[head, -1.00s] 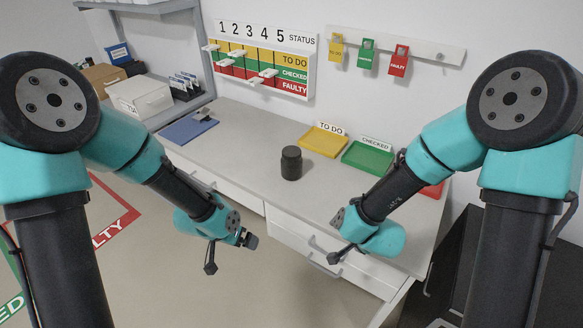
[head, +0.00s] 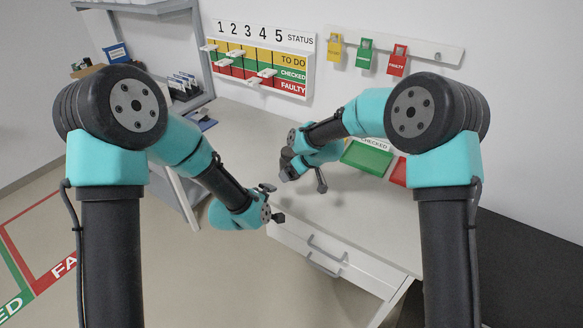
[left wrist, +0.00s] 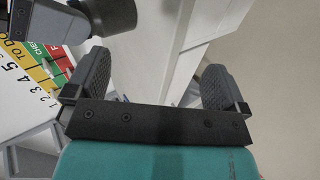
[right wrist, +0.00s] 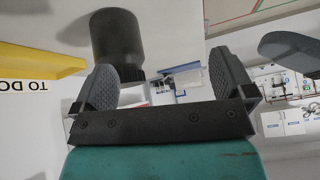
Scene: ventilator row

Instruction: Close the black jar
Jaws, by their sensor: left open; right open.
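The black jar (right wrist: 117,48) shows in the right wrist view, just beyond the left-hand finger of my right gripper (right wrist: 166,82). That gripper is open, with nothing between its fingers. In the head view my right gripper (head: 305,178) is over the desk where the jar stands and mostly hides it. Part of the jar (left wrist: 112,14) also shows at the top of the left wrist view. My left gripper (head: 273,203) is open and empty near the desk's front edge, apart from the jar. I cannot tell whether the jar's lid is fully seated.
The green tray (head: 367,159) and a red tray (head: 399,172) are on the desk to the right. The yellow tray (right wrist: 35,62) shows in the right wrist view. A status board (head: 262,60) hangs on the wall. The front right of the desk is clear.

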